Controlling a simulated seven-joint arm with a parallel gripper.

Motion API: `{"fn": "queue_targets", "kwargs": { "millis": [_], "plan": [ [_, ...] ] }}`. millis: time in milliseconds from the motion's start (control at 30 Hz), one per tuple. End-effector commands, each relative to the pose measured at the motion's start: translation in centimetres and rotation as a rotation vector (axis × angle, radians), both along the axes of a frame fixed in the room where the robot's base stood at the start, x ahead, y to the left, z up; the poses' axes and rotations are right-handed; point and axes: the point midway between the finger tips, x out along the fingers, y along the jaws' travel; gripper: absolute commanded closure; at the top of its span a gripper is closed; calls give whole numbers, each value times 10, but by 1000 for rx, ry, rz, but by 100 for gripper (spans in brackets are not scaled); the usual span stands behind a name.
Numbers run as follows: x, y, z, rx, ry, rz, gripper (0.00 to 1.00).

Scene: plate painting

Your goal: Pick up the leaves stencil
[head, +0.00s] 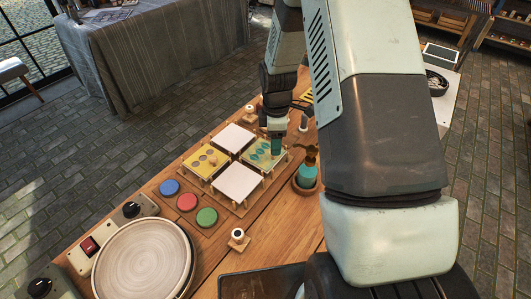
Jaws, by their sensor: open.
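The leaves stencil (256,158) is a green square plate with darker leaf shapes, lying at the right of a wooden rack (214,196) in the head view. My gripper (277,149) is open and reaches down over the right side of this stencil. I cannot tell whether its fingers touch the stencil or are just above it. The fingers hide part of the stencil's right side.
The rack also carries a yellow stencil with round holes (199,166) and two white squares (234,138). A teal spray bottle (307,177) stands close to the right. Blue, red and green discs (187,202) and a round plate (143,262) lie toward the lower left.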

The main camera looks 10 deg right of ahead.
Motion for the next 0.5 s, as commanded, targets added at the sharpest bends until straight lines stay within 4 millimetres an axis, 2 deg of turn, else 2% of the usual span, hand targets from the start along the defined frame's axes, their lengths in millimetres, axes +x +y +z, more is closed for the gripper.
{"fn": "queue_targets", "kwargs": {
  "millis": [300, 500],
  "plan": [
    [1, 2, -43, -1, 2, 0, 43],
    [1, 2, -52, -1, 0, 0, 43]
  ]
}}
